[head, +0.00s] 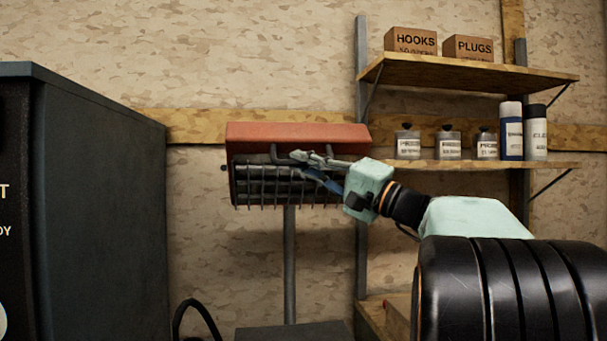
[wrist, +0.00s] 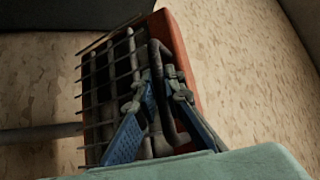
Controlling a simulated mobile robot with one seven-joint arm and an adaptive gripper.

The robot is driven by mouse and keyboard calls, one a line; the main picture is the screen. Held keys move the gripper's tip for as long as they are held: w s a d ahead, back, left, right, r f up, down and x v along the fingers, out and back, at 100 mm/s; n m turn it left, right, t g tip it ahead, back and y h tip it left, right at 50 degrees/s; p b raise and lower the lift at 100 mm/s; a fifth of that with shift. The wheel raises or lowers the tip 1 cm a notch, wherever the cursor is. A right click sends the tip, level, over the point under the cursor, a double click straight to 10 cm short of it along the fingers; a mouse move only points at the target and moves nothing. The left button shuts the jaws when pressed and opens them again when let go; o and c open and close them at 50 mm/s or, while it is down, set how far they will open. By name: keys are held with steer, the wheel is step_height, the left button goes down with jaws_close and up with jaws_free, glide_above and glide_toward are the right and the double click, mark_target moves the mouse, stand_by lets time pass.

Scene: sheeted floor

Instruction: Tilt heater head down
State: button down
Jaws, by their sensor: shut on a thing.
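The heater head (head: 297,137) is a red-orange housing with a dark wire grille (head: 262,186) on its front, atop a grey pole (head: 289,265). The grille faces toward me and appears to slope somewhat downward. A dark bar handle (wrist: 155,62) runs along the head's front between housing and grille. My gripper (head: 300,156) reaches in from the right and is shut on the handle. In the wrist view, the blue fingers of my gripper (wrist: 158,82) lie on either side of the handle, and the red housing (wrist: 182,60) is beside them. The fingers hide part of the handle and grille.
A large dark cabinet (head: 100,190) stands at the left. Wooden shelves (head: 470,73) at the right hold boxes (head: 410,41), jars (head: 408,145) and spray cans (head: 511,132). The wall (head: 215,250) is close behind the heater. A dark block (head: 295,331) is at the pole's foot.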

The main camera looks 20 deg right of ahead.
steer(key=shift+f+b, duration=1)
steer(key=shift+f, duration=0.2)
steer(key=c, duration=2)
jaws_free()
steer(key=shift+w, duration=0.1)
steer(key=v, duration=1.2)
